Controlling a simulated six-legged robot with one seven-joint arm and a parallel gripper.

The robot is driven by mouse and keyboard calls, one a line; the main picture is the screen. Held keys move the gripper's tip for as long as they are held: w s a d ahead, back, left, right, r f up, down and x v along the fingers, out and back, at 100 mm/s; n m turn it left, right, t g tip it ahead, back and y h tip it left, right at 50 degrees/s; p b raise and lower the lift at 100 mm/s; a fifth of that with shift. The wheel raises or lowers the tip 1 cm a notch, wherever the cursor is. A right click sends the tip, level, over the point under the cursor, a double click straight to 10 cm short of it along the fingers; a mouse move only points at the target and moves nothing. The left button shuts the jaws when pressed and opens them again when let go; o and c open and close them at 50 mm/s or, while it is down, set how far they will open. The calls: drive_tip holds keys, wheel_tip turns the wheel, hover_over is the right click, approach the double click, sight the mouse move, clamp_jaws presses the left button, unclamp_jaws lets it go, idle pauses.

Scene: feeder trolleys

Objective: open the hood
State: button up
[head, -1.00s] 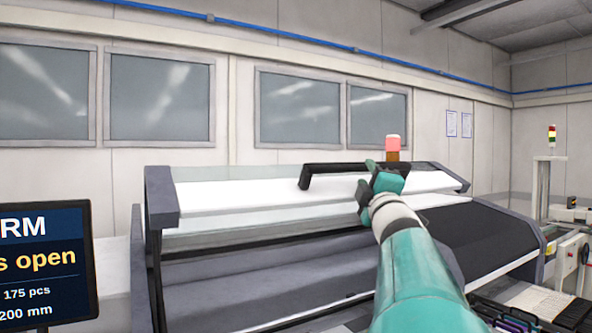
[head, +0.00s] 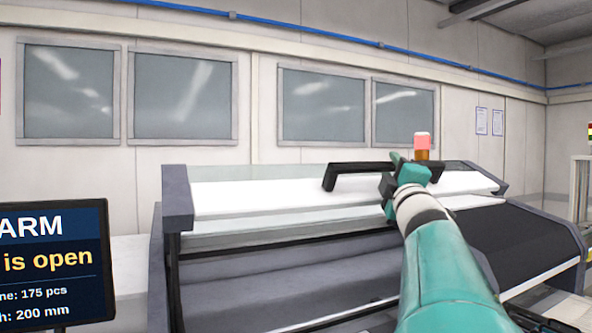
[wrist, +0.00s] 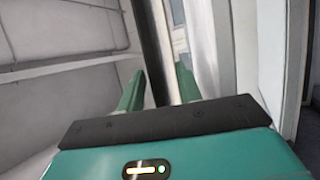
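The hood (head: 270,197) is a long white and clear panel on the machine, raised at an angle, with a gap under its front edge that shows the dark inside. Its black bar handle (head: 345,169) runs along the top. My gripper (head: 393,180) is at the right part of the handle. The exact contact faces are hidden.
A screen (head: 52,262) at the lower left reads "ARM" and "is open". A red and amber beacon (head: 422,146) stands behind the hood. The machine's dark sloped cover (head: 520,235) lies to the right. A wall with windows (head: 182,97) is behind.

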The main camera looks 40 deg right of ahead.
drive_tip(key=shift+s+r, duration=0.1)
drive_tip(key=shift+s, duration=0.2)
clamp_jaws()
drive_tip(key=s+f+m+h, duration=0.1)
drive_tip(key=s+f, duration=0.2)
drive_tip(key=f, duration=0.7)
drive_tip(key=shift+s+a+f+t, duration=0.25)
drive_tip(key=shift+s+a+t, duration=0.05)
drive_tip(key=shift+s+a, duration=0.15)
drive_tip(key=shift+o, duration=0.7)
unclamp_jaws()
drive_tip(key=shift+w+d, duration=0.1)
drive_tip(key=shift+w, duration=0.05)
